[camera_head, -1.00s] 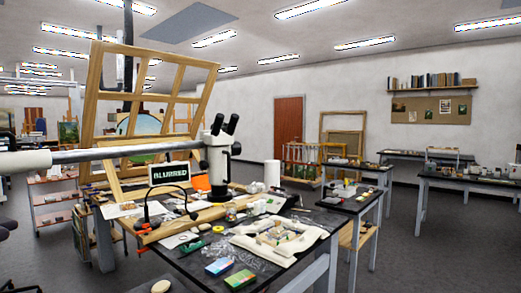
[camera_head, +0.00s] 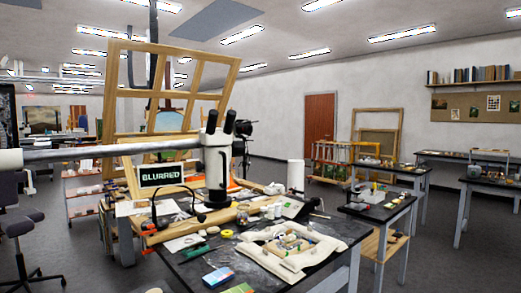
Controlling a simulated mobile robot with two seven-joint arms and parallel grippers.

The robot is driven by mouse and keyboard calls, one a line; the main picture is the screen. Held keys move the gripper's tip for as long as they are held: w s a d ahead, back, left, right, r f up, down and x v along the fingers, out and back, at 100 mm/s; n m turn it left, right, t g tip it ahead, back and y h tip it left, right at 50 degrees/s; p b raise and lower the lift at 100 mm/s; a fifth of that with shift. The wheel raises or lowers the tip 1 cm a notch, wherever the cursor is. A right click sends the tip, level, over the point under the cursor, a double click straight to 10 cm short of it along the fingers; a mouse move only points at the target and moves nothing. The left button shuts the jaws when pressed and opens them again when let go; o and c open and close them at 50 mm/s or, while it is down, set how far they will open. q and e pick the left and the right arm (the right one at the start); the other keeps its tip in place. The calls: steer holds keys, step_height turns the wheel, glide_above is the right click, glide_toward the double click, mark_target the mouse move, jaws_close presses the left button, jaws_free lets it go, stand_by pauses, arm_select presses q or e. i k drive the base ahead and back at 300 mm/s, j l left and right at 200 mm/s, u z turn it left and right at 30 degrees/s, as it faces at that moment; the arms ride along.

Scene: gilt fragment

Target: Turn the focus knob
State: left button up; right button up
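The microscope (camera_head: 216,162) has a white head with two black eyepieces (camera_head: 221,121) and hangs on a long grey horizontal boom (camera_head: 95,152) above the work table. A small dark knob (camera_head: 238,148) shows at the right side of the head; I cannot tell for sure that it is the focus knob. A small black screen (camera_head: 160,173) left of the head reads "BLURRED". Neither of my grippers is in view.
The black work table (camera_head: 190,270) holds a white padded tray (camera_head: 290,247), a white cylinder (camera_head: 296,175) and small items. A wooden frame (camera_head: 125,90) stands behind. An office chair (camera_head: 25,235) is at the left. Open floor lies left of the table.

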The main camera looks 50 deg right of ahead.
mark_target(239, 148)
steer(key=k+l+z, duration=0.1)
steer(key=l, duration=1.6)
steer(key=l+z, duration=0.1)
steer(key=l, duration=1.65)
